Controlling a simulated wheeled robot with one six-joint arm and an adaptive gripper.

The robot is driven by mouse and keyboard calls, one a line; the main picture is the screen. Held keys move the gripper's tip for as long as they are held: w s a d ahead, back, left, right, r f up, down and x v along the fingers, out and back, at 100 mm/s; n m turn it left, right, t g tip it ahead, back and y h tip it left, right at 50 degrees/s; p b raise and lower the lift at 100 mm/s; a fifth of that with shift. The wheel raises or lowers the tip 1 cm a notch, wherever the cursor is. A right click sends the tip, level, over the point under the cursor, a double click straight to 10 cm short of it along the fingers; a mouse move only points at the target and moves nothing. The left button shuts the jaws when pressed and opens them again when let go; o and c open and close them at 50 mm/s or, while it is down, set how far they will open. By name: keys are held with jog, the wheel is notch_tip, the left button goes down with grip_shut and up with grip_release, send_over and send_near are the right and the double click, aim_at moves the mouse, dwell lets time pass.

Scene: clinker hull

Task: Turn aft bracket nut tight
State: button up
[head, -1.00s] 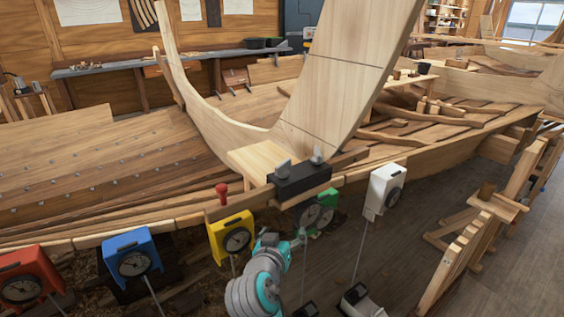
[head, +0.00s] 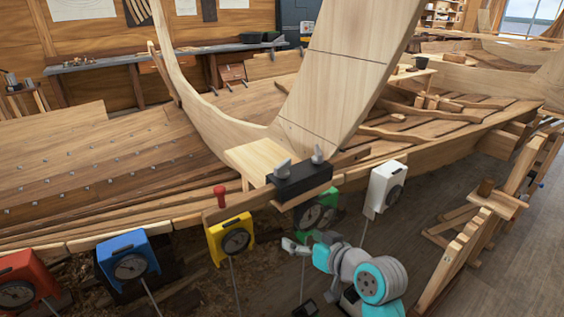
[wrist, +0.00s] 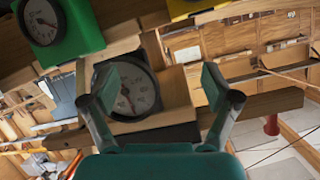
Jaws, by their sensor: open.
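A black bracket block (head: 302,181) sits on the hull's edge at the foot of the broad upright timber. It carries two grey wing nuts, a left one (head: 282,168) and a right one (head: 318,154); I cannot tell which is the aft one. My gripper (head: 289,245) is below the bracket, outside the hull, apart from both nuts. In the wrist view my gripper (wrist: 153,88) is open, its two fingers spread wide with nothing gripped. A round dial (wrist: 126,90) shows beyond and between them. No nut is clearly seen in the wrist view.
Boxes with dials hang along the hull's edge: red (head: 25,284), blue (head: 128,257), yellow (head: 231,237), green (head: 318,211) and white (head: 386,187). A red peg (head: 220,196) stands left of the bracket. A wooden rack (head: 455,262) is at right, with clear floor before it.

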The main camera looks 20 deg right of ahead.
jog(key=r+n+y, duration=0.1)
jog(key=r, duration=0.3)
jog(key=w+d+r+n+y, duration=0.1)
jog(key=r, duration=0.3)
jog(key=d+r+n+y, duration=0.1)
jog(key=r+n, duration=0.1)
jog(key=r, duration=0.2)
jog(key=shift+w+r+g, duration=0.35)
jog(key=shift+r+g, duration=0.05)
jog(key=n+g+y, duration=0.1)
jog(key=n, duration=0.2)
send_near(284, 163)
jog(key=x, duration=1)
jog(key=shift+w+a+f, duration=0.1)
jog(key=shift+w, duration=0.05)
jog(key=shift+g, duration=0.3)
jog(key=c, duration=1.2)
